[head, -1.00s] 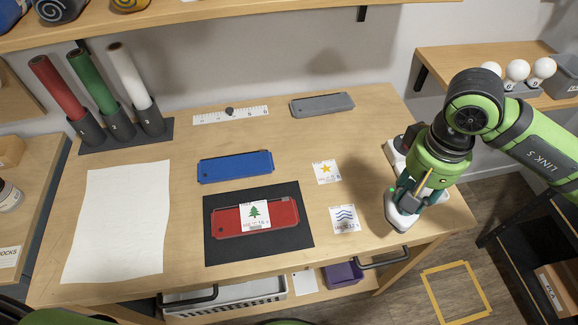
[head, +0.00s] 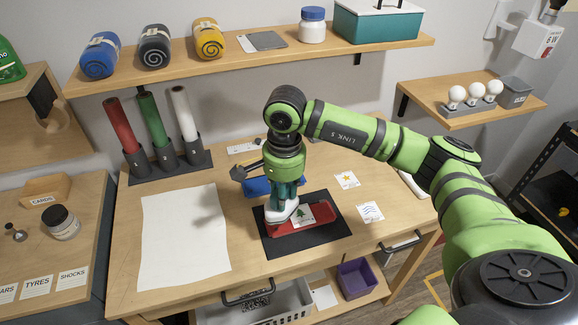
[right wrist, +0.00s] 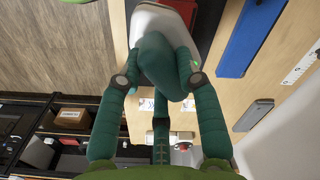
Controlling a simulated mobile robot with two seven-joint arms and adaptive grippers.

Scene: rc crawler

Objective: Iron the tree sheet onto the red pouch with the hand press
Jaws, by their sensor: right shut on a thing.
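The red pouch (head: 325,220) lies on a black mat (head: 330,236) at the table's front. The tree sheet (head: 303,215), a small white square with a green tree, lies on the pouch. My right gripper (head: 285,190) is shut on the hand press (head: 277,214), which has a white base. The press is over the left part of the pouch, left of the tree print, and hides that part. I cannot tell whether its base touches. In the right wrist view the fingers close around the teal handle (right wrist: 165,68) above the white base. My left gripper is out of view.
A blue pouch (head: 258,187) lies behind the mat, partly hidden. A star sheet (head: 347,180) and a wave sheet (head: 370,211) lie to the right. A large white paper (head: 182,240) lies left; rolls (head: 153,120) stand behind it. A white stand (head: 412,184) is at the right edge.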

